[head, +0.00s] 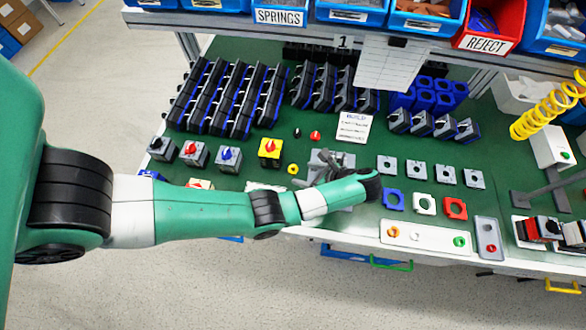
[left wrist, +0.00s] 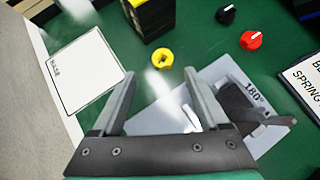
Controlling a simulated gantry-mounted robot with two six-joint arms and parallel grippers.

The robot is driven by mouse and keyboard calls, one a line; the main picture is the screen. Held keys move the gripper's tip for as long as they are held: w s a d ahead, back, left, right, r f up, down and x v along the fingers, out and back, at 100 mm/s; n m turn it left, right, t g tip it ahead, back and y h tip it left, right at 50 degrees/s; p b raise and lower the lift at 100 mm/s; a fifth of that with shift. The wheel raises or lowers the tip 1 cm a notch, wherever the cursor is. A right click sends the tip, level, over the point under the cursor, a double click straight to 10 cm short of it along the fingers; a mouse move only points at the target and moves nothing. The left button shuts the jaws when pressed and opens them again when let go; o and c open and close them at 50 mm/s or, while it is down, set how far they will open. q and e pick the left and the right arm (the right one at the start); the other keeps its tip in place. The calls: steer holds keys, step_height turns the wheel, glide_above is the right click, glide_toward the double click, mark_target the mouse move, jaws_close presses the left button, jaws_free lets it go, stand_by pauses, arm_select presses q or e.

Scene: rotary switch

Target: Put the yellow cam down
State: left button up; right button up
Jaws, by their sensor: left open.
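The yellow cam (head: 292,169) is a small ring-like piece with a hole. It appears to lie on the green mat beside the yellow-and-black switch block (head: 270,149). In the left wrist view the cam (left wrist: 163,59) sits just ahead of the fingertips, roughly centred between them and touching neither. My left gripper (left wrist: 160,78) is open with nothing between its fingers; in the head view my arm partly hides it. My right gripper is not in view.
A grey plate marked 180° with a dark clamp (left wrist: 262,112) is close by on the right. A black knob (left wrist: 227,14) and red knob (left wrist: 251,40) lie beyond it. A white card (left wrist: 85,72) lies left. Square plates (head: 455,209) and switch parts fill the table's right.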

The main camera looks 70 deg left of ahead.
mark_target(291, 169)
arm_select(q)
steer(key=b+x, duration=0.3)
steer(key=x, duration=0.2)
steer(key=shift+a, duration=0.3)
steer(key=shift+w+r, duration=0.1)
steer(key=shift+r, duration=0.05)
jaws_close()
